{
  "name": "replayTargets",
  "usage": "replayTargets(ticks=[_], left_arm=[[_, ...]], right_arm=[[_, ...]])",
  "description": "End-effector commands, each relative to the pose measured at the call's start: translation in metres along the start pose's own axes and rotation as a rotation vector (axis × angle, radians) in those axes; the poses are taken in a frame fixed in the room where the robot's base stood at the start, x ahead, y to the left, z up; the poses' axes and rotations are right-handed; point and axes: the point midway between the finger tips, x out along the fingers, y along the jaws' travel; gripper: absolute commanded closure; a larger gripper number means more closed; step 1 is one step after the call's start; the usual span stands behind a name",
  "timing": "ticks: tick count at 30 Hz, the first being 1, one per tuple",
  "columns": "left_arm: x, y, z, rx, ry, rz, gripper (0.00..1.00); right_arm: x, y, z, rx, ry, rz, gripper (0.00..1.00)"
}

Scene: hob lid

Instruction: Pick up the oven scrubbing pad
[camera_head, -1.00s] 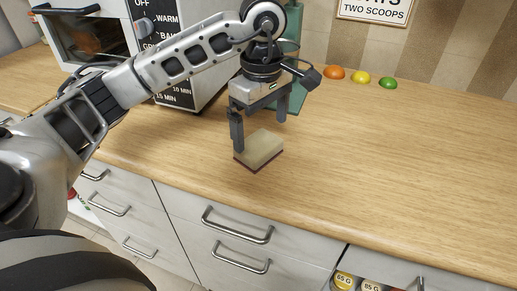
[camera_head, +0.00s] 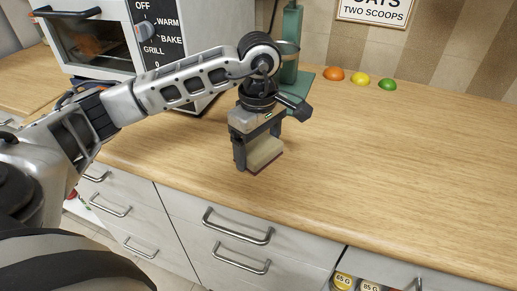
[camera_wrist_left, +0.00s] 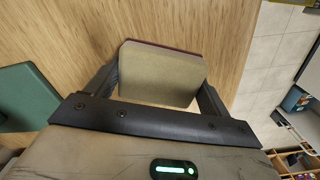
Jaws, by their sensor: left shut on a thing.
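The oven scrubbing pad (camera_head: 265,153) is a beige block with a dark red underside, near the front edge of the wooden counter. My left gripper (camera_head: 259,152) points down over it and is shut on it, with one finger on each side. In the left wrist view the pad (camera_wrist_left: 161,72) sits between the two fingers of the left gripper (camera_wrist_left: 160,88). Whether the pad still touches the counter is hard to tell. My right gripper is not in view.
A toaster oven (camera_head: 115,35) stands at the back left, with a green stand (camera_head: 291,45) beside it. Orange, yellow and green round items (camera_head: 360,78) lie along the wall. The counter (camera_head: 400,150) to the right is clear. Drawers (camera_head: 225,235) are below the front edge.

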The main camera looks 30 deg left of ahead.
Motion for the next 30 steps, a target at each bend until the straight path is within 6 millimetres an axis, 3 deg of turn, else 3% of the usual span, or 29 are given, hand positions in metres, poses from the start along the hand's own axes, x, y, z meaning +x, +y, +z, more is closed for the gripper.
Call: replayTargets(ticks=[8, 12, 20, 24, 30], left_arm=[[-0.009, 0.001, 0.0, 0.001, -0.001, 0.003, 0.4], [-0.031, 0.001, 0.0, 0.0, 0.0, 0.008, 0.4], [-0.097, -0.021, 0.045, 0.006, 0.004, 0.01, 0.4], [-0.108, -0.036, 0.079, 0.01, 0.001, 0.006, 0.4], [-0.123, -0.052, 0.111, 0.007, 0.001, 0.003, 0.4]], right_arm=[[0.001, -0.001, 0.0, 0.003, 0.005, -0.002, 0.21], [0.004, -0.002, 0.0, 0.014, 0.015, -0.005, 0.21], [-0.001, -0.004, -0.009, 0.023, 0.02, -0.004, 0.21], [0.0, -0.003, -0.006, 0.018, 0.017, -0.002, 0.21], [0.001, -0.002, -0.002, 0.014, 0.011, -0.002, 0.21]])
